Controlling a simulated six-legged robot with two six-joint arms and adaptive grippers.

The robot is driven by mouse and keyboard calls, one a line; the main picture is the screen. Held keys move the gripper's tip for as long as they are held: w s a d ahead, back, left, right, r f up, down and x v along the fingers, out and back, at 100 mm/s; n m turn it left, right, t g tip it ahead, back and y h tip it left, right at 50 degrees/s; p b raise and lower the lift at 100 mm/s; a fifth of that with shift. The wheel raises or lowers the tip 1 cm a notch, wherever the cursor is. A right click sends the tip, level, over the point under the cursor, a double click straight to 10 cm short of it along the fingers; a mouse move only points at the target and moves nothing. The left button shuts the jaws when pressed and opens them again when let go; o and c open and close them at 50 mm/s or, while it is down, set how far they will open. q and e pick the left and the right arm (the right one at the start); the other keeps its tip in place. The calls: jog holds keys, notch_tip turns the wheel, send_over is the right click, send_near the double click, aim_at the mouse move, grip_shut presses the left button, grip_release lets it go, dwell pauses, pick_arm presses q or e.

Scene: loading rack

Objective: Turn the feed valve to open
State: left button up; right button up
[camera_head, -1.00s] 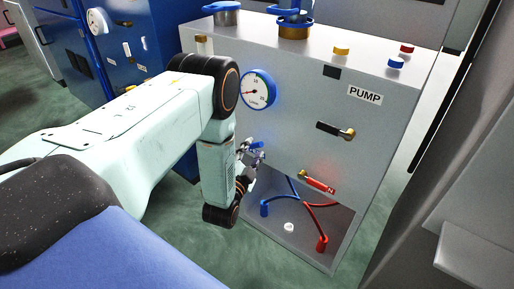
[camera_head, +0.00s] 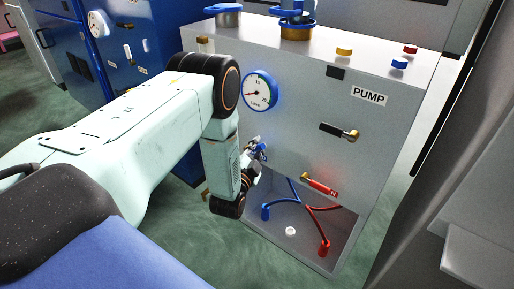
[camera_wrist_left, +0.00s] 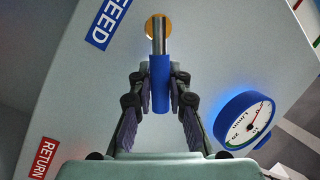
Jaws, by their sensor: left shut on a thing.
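The feed valve's blue-sleeved lever (camera_wrist_left: 160,85) shows in the left wrist view, with a steel shank running to a brass pivot (camera_wrist_left: 158,27) beside the blue FEED label (camera_wrist_left: 108,22). My left gripper (camera_wrist_left: 160,76) is shut on the blue sleeve, one finger on each side. In the head view my left gripper (camera_head: 258,150) is at the grey pump cabinet's front (camera_head: 300,120), below the gauge. My wrist hides most of the feed valve there. My right gripper is not in view.
The round blue-rimmed gauge (camera_head: 260,91) is just above the gripper. A red-handled lever (camera_head: 322,185) and a black-handled lever (camera_head: 336,130) are to the right. Blue and red hoses (camera_head: 324,247) stand in the open lower bay, by a small white object (camera_head: 290,231).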

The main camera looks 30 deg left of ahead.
pick_arm(q)
grip_shut()
jog(key=shift+a+r+n+p, duration=0.2)
jog(key=shift+r+n+p, duration=0.15)
jog(key=shift+n+p, duration=0.35)
jog(key=n+p, duration=0.1)
jog(key=a+r+n+g+p, duration=0.1)
jog(key=p, duration=0.1)
jog(key=shift+a+n+h, duration=0.1)
jog(key=shift+n+h, duration=0.2)
jog(key=shift+n, duration=0.1)
jog(key=shift+w+a+r+n+g+h+p, duration=0.15)
jog(key=shift+a+n+g+h+p, duration=0.3)
jog(key=shift+n+p, duration=0.35)
jog(key=shift+a+n+g+h+p, duration=0.25)
jog(key=shift+a+n+h+p, duration=0.25)
jog(key=shift+n, duration=0.7)
jog(key=shift+a, duration=0.1)
